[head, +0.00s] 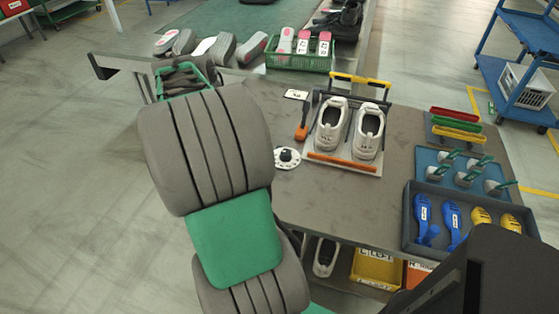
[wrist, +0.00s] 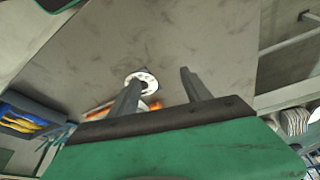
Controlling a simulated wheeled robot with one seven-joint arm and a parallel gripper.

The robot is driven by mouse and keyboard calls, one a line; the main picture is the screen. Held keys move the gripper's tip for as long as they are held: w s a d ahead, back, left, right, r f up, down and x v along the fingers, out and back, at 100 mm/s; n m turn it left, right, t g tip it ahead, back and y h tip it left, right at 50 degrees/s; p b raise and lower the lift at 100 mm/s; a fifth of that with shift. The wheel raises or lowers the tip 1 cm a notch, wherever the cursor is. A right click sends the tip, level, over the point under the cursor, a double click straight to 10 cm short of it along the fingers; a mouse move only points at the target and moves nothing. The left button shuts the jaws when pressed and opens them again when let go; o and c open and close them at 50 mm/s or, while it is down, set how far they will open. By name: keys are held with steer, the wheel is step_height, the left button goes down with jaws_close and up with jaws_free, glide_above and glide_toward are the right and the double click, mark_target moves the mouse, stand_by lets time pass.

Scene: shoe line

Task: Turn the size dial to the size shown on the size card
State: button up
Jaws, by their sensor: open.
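The size dial (head: 287,158) is a white disc with a dark centre knob, lying on the grey table left of a pair of white shoes. The size card (head: 296,94) is a small white card with dark marks, farther back on the table; I cannot read its size. In the wrist view the dial (wrist: 147,76) shows beyond my left-hand finger, which covers part of it. My gripper (wrist: 160,76) is open, its two fingers wide apart with nothing between them. In the head view my arm hides the gripper's fingers.
White shoes (head: 332,126) stand in a holder with an orange front bar, right of the dial. An orange-handled tool (head: 302,122) lies behind the dial. A green crate (head: 300,62) is at the back; a blue-grey tray (head: 410,238) is at right. The table's front middle is clear.

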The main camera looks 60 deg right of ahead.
mark_target(285, 152)
steer(key=s+d+f+m, duration=0.2)
steer(key=s+d+f, duration=0.1)
steer(key=d, duration=0.1)
steer(key=s+d+f+m+g+b, duration=0.1)
steer(key=s+d+f+m, duration=0.1)
steer(key=s+d+f, duration=0.1)
steer(key=s+d+f+m, duration=0.1)
steer(key=s+d+f, duration=0.2)
steer(key=d+f, duration=0.1)
steer(key=shift+s+d+f+m+g, duration=0.15)
steer(key=shift+d+f+m+g, duration=0.15)
steer(key=shift+f+m+g, duration=0.1)
steer(key=shift+c, duration=0.5)
jaws_close()
